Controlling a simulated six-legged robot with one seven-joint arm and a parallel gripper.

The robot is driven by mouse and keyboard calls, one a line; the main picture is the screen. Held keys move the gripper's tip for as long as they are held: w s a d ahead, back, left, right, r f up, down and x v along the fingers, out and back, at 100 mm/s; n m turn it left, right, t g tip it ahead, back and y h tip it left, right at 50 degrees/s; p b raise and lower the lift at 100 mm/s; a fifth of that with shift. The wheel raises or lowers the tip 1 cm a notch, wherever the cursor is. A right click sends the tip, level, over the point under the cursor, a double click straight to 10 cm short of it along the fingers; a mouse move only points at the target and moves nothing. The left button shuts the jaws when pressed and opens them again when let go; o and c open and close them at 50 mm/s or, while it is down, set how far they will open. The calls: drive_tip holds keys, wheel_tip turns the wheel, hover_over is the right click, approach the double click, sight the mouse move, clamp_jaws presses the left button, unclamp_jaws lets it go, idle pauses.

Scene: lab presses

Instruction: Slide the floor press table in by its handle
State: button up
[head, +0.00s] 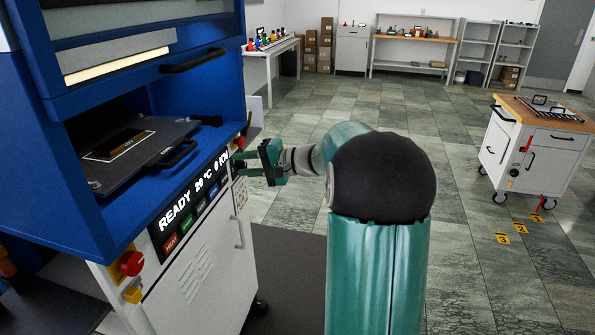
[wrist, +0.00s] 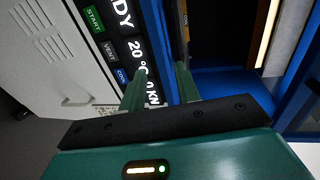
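The blue floor press (head: 110,220) stands at the left in the head view. Its dark press table (head: 112,175) sits in the blue opening and carries a dark block inside a white outline. The black table handle (head: 178,155) is on the table's front edge. My gripper (head: 242,163) is to the right of the handle, apart from it, beside the press's front panel. In the wrist view my gripper (wrist: 160,88) has its two green fingers spread with nothing between them. The panel display (wrist: 135,45) is behind the fingers. I cannot make out the handle in the wrist view.
A red emergency button (head: 131,263) sticks out at the press's lower front. A blue upper door with a black handle (head: 194,61) is above the opening. A white wheeled cart (head: 545,155) stands at the right.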

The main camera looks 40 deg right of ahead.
drive_tip(key=f+v, duration=0.2)
drive_tip(key=v, duration=1.1)
drive_tip(key=shift+s+d+f, duration=0.15)
drive_tip(key=shift+s+f, duration=0.2)
drive_tip(key=shift+f, duration=0.05)
